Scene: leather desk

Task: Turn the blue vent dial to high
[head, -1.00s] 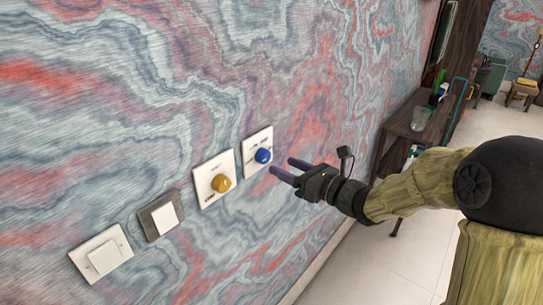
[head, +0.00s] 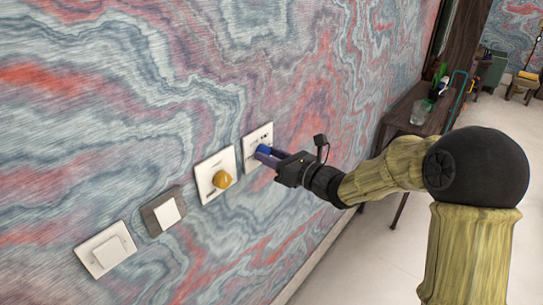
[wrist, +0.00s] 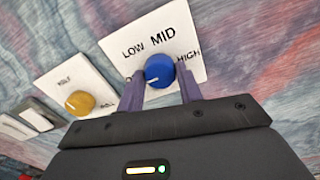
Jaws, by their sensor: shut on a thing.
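The blue vent dial (head: 264,148) is on a white wall plate (head: 250,139), the rightmost in a row. In the wrist view the blue dial (wrist: 159,69) has LOW at its upper left, MID above it and HIGH at its right. A small pale mark shows low on the dial's face; I cannot tell which label it points to. My gripper (head: 265,155) reaches the dial from the right in the head view. In the wrist view my gripper (wrist: 160,80) is shut on the dial, one purple finger on each side.
A yellow dial (head: 222,180) on its own white plate is just left of the blue one. Further left are a dark-framed switch (head: 167,214) and a white switch (head: 110,251). A dark wooden table (head: 405,110) with a glass and bottles stands to the right along the wall.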

